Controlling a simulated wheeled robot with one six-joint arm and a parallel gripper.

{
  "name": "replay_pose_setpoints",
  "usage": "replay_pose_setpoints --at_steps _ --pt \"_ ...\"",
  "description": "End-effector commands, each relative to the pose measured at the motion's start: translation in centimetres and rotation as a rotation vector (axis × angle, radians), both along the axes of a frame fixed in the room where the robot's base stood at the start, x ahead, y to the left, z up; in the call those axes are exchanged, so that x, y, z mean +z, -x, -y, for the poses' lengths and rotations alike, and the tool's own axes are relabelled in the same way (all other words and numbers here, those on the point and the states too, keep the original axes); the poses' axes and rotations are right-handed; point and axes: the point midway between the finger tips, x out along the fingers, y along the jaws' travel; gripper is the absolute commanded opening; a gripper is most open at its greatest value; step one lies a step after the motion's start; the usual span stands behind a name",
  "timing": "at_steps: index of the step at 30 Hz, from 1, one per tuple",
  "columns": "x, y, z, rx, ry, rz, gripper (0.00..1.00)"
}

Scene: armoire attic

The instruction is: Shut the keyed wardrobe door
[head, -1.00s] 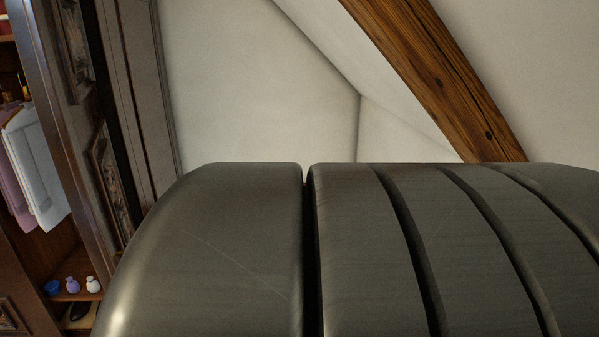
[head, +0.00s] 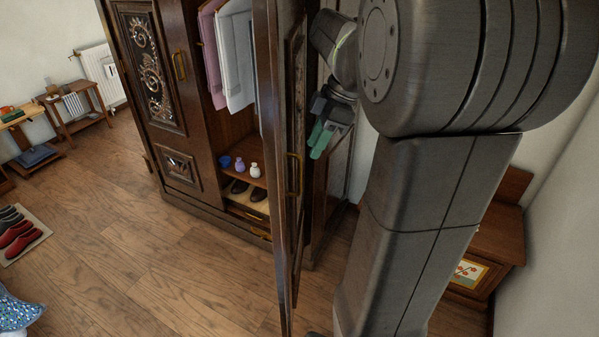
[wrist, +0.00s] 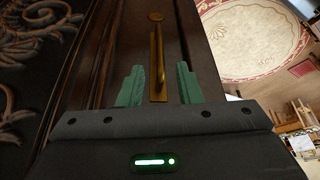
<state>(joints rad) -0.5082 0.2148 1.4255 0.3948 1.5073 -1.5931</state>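The wardrobe (head: 215,217) stands in the head view with one door (head: 272,150) swung wide open, seen nearly edge-on. That door has a brass handle (head: 293,175). My gripper (head: 319,142), with green fingers, is to the right of the open door in the head view. In the wrist view the fingers are spread apart, with a brass pull (wrist: 157,62) between them in the picture. A gap shows on each side of the pull; contact is not visible. Carved dark wood fills the left of the wrist view. I cannot make out a key.
The wardrobe's carved left door (head: 148,70) is closed. A low wooden chest (head: 497,245) stands at the right wall. The floor in front is clear, with slippers (head: 20,238) at far left.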

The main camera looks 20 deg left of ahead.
Motion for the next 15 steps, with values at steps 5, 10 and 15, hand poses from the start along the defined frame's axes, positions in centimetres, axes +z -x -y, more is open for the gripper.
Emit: replay_pose_setpoints --at_steps 5,10,15 --pt "-3.8 0.9 -1.3 0.001 0.003 -0.004 0.32" --pt "-6.6 1.4 -2.3 0.0 0.003 -0.002 0.32" --pt "-8.4 1.7 -3.0 -0.001 0.002 -0.001 0.32"
